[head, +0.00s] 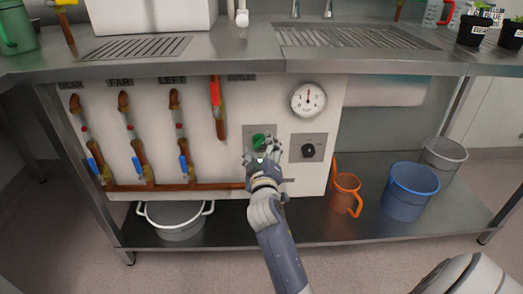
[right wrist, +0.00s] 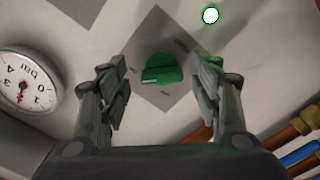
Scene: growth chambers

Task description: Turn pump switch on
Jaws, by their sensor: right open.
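The pump switch appears to be the green knob (head: 259,141) on a grey square plate in the white panel. In the right wrist view the green knob (right wrist: 162,70) carries a short pale mark toward its left. My right gripper (head: 265,152) is in front of the panel at this knob. Its two fingers are open, one on each side of the knob in the right wrist view (right wrist: 163,85), with clear gaps. I cannot tell how far the fingertips are from the plate. A small round light (right wrist: 210,15) near the knob glows white-green. My left gripper is not in view.
A pressure gauge (head: 308,99) and a black knob (head: 308,150) are right of the switch. Copper pipes with blue-handled valves (head: 140,168) are to the left. A white pot (head: 178,220), orange jug (head: 345,190) and blue bucket (head: 408,192) stand on the lower shelf.

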